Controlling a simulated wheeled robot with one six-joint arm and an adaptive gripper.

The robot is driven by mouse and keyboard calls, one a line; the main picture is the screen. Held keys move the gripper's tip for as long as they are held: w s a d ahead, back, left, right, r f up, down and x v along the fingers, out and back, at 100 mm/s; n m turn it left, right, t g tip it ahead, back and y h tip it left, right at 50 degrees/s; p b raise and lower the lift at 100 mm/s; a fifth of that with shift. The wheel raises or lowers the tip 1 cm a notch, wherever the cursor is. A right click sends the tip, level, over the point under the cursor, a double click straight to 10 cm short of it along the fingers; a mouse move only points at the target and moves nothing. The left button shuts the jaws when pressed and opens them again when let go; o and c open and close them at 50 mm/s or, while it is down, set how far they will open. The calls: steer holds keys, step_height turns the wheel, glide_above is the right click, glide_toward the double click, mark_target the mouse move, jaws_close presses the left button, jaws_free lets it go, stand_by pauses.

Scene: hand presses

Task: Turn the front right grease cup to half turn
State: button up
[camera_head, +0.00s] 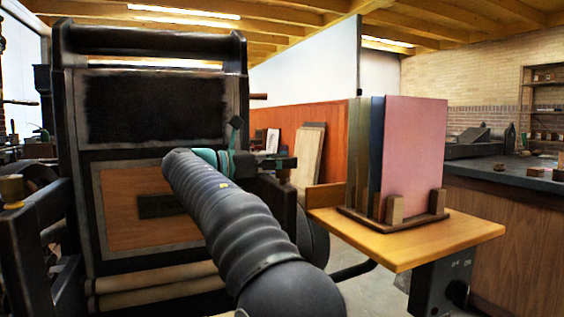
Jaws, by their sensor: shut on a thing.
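My gripper (272,160) shows only in part, beyond my dark ribbed arm, at the right front of the hand press (68,170). It is shut, at the place of the front right grease cup. That cup is hidden by my arm and gripper, so its turn cannot be read. A brass-coloured cup (12,190) stands on the press's left side, at the left edge of the view, apart from my gripper.
A wooden side table (440,238) at the right holds a rack with upright coloured boards (415,150). A dark-topped counter (515,180) stands further right. Boards (307,155) lean against the back partition. Some floor shows between press and table.

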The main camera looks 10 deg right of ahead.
steer(key=shift+w+f+m+g, duration=0.15)
steer(key=shift+m+g, duration=1.25)
steer(key=shift+g, duration=0.8)
steer(key=shift+m+g, duration=0.4)
steer(key=shift+g, duration=0.2)
steer(key=o, duration=1.2)
steer(key=shift+c, duration=0.2)
steer(key=shift+r+n+t, duration=0.25)
steer(key=shift+n+t, duration=0.15)
steer(key=shift+t, duration=0.1)
steer(key=shift+n+t, duration=0.3)
steer(key=shift+t, duration=0.3)
